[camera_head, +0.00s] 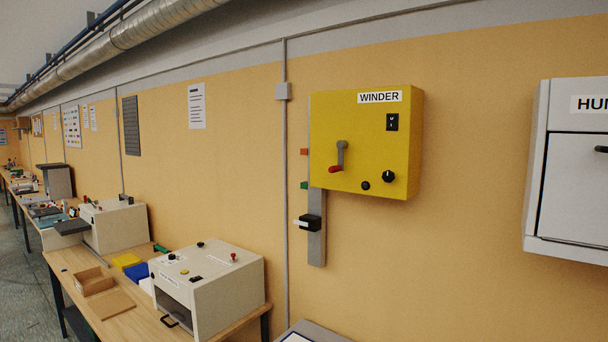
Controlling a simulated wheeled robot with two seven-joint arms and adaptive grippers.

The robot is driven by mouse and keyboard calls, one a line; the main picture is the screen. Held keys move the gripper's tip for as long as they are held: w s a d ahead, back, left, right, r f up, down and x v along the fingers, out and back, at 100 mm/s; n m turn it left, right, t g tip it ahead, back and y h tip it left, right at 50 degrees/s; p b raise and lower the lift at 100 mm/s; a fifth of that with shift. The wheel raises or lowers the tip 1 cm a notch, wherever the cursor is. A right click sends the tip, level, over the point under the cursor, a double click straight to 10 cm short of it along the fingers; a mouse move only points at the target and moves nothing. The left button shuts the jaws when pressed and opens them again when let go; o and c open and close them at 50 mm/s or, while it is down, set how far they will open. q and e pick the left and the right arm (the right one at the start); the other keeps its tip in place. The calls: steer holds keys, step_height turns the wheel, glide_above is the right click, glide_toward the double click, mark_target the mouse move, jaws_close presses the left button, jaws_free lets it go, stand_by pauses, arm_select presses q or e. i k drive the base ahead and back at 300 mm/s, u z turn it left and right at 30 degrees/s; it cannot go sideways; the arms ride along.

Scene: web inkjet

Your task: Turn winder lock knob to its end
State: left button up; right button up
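The yellow winder box (365,145), labelled WINDER, is mounted on the wall right of the middle. On its front are a large black knob (388,176) with a light mark near its top, a smaller black knob (365,185) to its left, a grey lever with a red grip (335,169), and a black switch (392,122). I cannot tell which knob is the lock knob. Neither of my grippers is in view, and nothing touches the box.
A grey-white cabinet (585,185) hangs on the wall at the right. A grey rail with a black clamp (309,223) runs below the winder box. A workbench with a beige machine (225,290) and a brown tray (94,281) stands at lower left.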

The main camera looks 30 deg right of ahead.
mark_target(389, 176)
steer(key=u, duration=0.35)
steer(key=i, duration=1.75)
steer(key=z, duration=1.25)
steer(key=i, duration=0.65)
steer(key=z, duration=0.8)
